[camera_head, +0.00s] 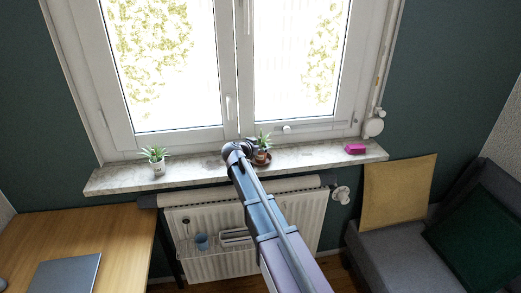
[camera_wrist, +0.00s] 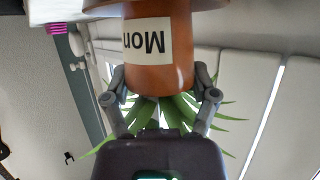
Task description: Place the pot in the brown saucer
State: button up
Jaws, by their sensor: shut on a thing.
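The orange-brown pot (camera_wrist: 158,62) with a green plant and a white label is between the fingers of my gripper (camera_wrist: 158,98), which is shut on it. The wrist view is upside down, so the leaves hang toward the bottom. The brown saucer (camera_wrist: 105,8) shows at the top edge, right at the pot's base; I cannot tell whether the base rests on it. In the head view the pot (camera_head: 261,155) and saucer (camera_head: 267,161) are at the middle of the windowsill, and my arm's end partly hides them.
The marble windowsill (camera_head: 205,169) also holds a white-potted plant (camera_head: 156,163) at the left and a pink block (camera_head: 355,148) at the right. The window stands behind. A radiator (camera_head: 190,220) is below the sill, with a desk (camera_head: 110,232) at the left.

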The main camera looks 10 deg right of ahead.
jog(key=shift+f, duration=0.1)
jog(key=o, duration=1.2)
jog(key=shift+r, duration=0.2)
jog(key=p+v, duration=0.4)
jog(key=v, duration=0.8)
